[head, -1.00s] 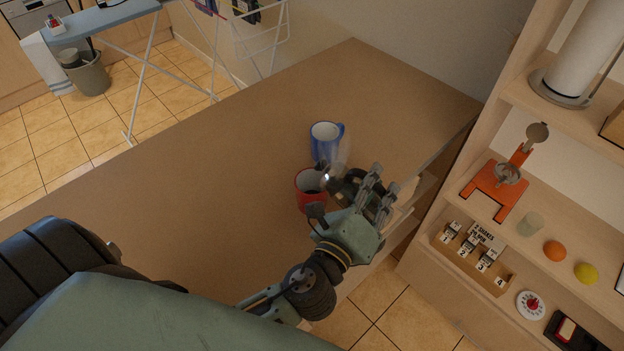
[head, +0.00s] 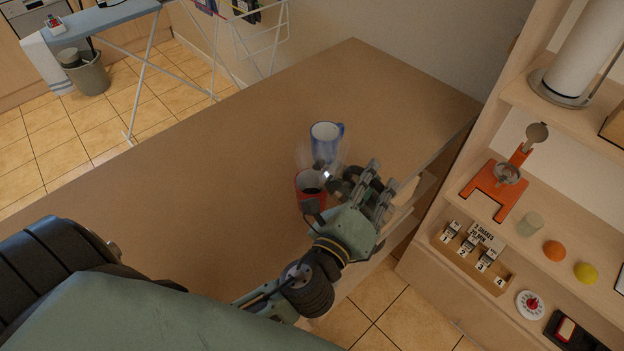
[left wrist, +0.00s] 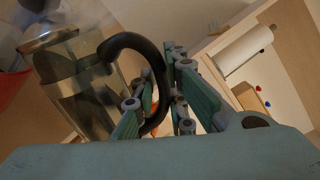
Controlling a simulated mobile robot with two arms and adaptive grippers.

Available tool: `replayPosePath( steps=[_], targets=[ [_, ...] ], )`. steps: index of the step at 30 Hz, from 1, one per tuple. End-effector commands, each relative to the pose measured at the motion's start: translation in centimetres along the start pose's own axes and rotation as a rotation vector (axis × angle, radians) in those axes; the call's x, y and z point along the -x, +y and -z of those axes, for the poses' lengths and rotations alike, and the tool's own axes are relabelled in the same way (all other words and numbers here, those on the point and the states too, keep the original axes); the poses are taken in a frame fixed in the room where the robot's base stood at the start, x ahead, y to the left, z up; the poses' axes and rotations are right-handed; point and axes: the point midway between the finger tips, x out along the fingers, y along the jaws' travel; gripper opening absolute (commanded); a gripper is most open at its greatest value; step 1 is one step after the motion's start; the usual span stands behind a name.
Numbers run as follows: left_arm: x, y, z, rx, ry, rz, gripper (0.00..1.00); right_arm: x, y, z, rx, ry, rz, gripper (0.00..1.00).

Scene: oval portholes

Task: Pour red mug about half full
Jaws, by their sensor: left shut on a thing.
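My left gripper (head: 362,185) is shut on the black handle (left wrist: 152,72) of a clear glass pot. In the left wrist view the pot's glass body (left wrist: 80,85) is strongly tilted. In the head view the glass is faint and blurred, with its upper part over the red mug. The red mug (head: 306,201) stands upright on the counter, left of the gripper, partly hidden by it. Its inside looks dark; I cannot tell the liquid level or see a clear stream. A red patch at the left edge of the left wrist view (left wrist: 12,88) looks like the mug.
A blue mug (head: 324,146) stands just behind the red mug and the pot. The brown counter (head: 215,160) is clear to the left. A shelf unit (head: 430,200) on the right holds an orange stand (head: 490,190), an orange (head: 554,250) and a lemon (head: 586,273).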

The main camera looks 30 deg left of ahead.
Motion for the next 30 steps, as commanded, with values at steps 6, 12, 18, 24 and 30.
replayPosePath(
  steps=[6,12,18,24,30],
  targets=[
    [-0.02,-0.26,-0.35,0.015,-0.003,0.004,0.00,0.04,0.01,0.00,0.000,0.000,0.000,0.00],
    [-0.03,-0.32,-0.51,0.030,-0.002,0.004,0.00,0.08,0.01,0.01,0.000,0.000,0.000,0.00],
    [-0.02,-0.39,-0.68,0.043,-0.002,0.004,0.00,0.11,0.02,0.01,0.000,0.000,0.000,0.00],
    [-0.02,-0.45,-0.84,0.056,-0.002,0.004,0.00,0.13,0.02,0.01,0.000,0.000,0.000,0.00],
    [-0.02,-0.51,-1.00,0.069,-0.002,0.003,0.00,0.15,0.02,0.01,0.000,0.000,0.000,0.00]
  ],
)
